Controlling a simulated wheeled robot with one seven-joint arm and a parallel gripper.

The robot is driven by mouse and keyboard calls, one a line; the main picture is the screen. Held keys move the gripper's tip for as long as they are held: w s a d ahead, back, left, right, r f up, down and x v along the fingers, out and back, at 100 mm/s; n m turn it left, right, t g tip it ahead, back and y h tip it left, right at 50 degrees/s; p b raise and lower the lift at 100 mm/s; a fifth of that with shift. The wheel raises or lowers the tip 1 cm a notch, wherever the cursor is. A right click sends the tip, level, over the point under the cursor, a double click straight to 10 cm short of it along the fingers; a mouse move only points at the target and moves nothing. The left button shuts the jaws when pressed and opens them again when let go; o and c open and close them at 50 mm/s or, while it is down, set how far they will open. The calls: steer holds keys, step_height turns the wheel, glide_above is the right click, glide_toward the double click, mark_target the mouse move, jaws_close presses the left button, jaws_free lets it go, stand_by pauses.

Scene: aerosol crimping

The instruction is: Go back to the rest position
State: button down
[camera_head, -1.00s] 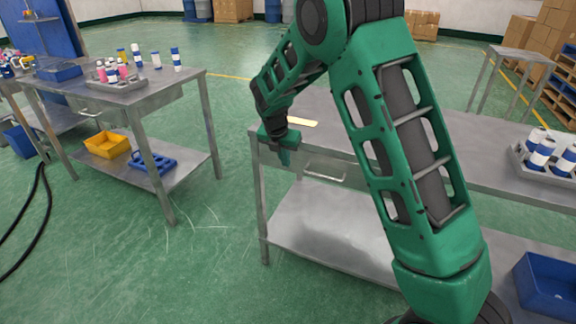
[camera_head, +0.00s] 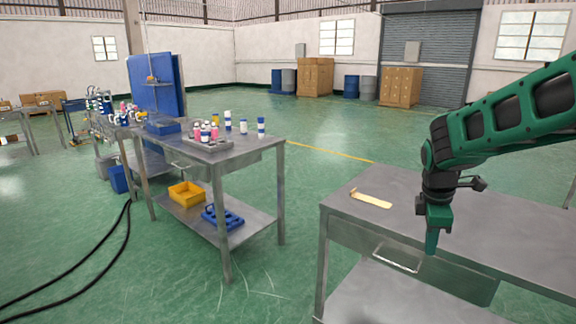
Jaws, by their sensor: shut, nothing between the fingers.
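My gripper (camera_head: 432,243) is at the end of my green arm, at the right of the picture.
A second metal table (camera_head: 240,150) at the left bears a grey tray (camera_head: 207,144) of bottles and several loose bottles. Its lower shelf holds a yellow bin (camera_head: 187,194) and a blue rack (camera_head: 222,217). Black cables (camera_head: 95,262) lie on the floor. Green floor is open between the tables.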

steer(key=s+d+m+y, duration=0.1)
steer(key=s+d+m, duration=0.1)
steer(key=s+m, duration=0.8)
steer(key=s+d+m+g+y, duration=0.1)
steer(key=s+d+m, duration=0.1)
steer(key=s+m, duration=0.8)
steer(key=shift+s+d+r+m, duration=0.2)
steer(key=shift+s+r+m, duration=0.1)
steer(key=shift+s, duration=4.6)
steer(key=shift+d, duration=0.1)
